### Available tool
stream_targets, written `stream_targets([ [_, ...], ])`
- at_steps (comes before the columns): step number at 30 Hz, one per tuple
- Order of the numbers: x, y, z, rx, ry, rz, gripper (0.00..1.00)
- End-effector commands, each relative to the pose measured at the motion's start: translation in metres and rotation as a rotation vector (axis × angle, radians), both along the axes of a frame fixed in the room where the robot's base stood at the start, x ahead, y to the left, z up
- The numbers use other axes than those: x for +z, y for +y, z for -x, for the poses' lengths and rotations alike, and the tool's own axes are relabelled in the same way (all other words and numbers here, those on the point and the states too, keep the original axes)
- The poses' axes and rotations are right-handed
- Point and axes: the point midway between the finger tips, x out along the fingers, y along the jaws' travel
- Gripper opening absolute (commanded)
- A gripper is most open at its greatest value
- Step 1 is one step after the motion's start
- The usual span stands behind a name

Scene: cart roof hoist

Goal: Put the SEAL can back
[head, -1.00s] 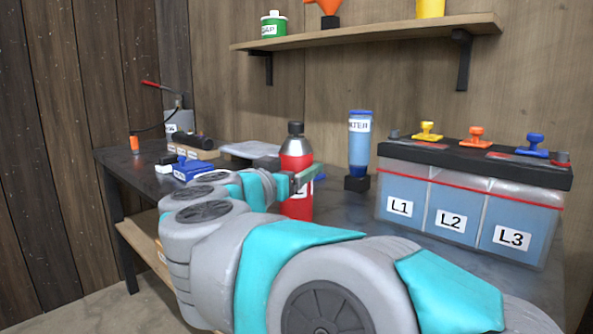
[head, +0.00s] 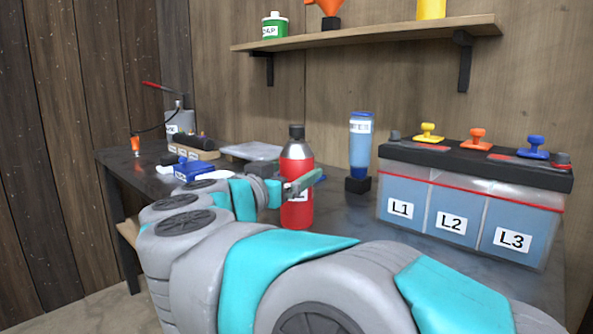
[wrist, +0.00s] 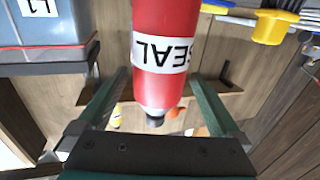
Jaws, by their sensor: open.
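The SEAL can (head: 297,160) is a red can with a grey shoulder and black cap. It stands upright on the dark bench, left of the clear blue bottle. My gripper (head: 303,182) is at the can's body, with one finger crossing its front and partly hiding its label. In the wrist view the can (wrist: 163,20) appears upside down, its SEAL label facing me. My open gripper's fingers (wrist: 160,75) lie on either side of it. I cannot tell whether either finger touches it.
Right of the can stand a blue bottle (head: 360,150) and a battery case (head: 470,165) marked L1, L2, L3. A wall shelf (head: 370,32) holds a green can (head: 275,27), an orange funnel and a yellow item. A blue item (head: 190,170) and other tools lie at the bench's left.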

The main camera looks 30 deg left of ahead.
Motion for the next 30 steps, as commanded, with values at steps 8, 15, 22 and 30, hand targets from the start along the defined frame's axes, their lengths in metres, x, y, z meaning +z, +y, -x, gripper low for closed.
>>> stream_targets([
  [8,0.002,0.001,0.060,0.003,-0.002,0.000,1.00],
  [15,0.001,0.002,0.090,0.002,0.001,-0.001,1.00],
  [22,0.000,0.001,0.097,-0.001,0.000,0.000,1.00],
  [30,0.000,0.001,0.096,-0.002,0.000,0.000,1.00],
])
